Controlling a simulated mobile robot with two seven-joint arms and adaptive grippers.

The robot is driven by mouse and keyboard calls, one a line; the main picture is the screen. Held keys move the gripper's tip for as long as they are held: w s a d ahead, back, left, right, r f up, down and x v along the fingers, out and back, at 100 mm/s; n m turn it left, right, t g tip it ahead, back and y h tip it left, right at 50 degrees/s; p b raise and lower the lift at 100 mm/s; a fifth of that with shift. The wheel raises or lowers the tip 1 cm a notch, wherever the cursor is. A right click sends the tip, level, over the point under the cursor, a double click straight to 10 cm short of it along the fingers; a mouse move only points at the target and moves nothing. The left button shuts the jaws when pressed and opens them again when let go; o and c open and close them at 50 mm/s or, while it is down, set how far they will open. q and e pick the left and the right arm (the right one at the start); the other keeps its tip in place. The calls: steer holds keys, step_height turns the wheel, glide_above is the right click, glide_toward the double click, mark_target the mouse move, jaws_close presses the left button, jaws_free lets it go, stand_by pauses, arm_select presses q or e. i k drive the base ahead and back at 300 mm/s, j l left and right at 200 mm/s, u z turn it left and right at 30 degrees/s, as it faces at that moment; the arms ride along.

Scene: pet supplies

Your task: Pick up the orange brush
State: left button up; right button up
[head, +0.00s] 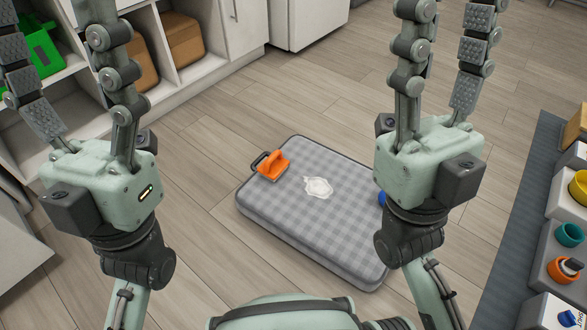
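The orange brush (273,166), with a dark frame or loop at its left side, lies on the far left corner of a grey checked pet cushion (299,229) on the floor. Both grippers are raised close to the camera, apart from the brush. My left gripper (55,22) is left of the brush, its fingers spread with nothing between them. My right gripper (445,20) is right of the brush, also spread and empty. The fingertips run to or past the top edge.
A blue object (382,198) shows at the cushion's right edge, partly hidden by my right gripper. White shelves (205,66) with baskets and a green item stand at upper left. A display with colourful bowls (569,234) lines the right. Wooden floor is clear around the cushion.

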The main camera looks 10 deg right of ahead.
mark_target(274, 165)
steer(key=k+j, duration=0.15)
steer(key=k, duration=0.25)
steer(key=k+j, duration=0.1)
steer(key=k, duration=0.35)
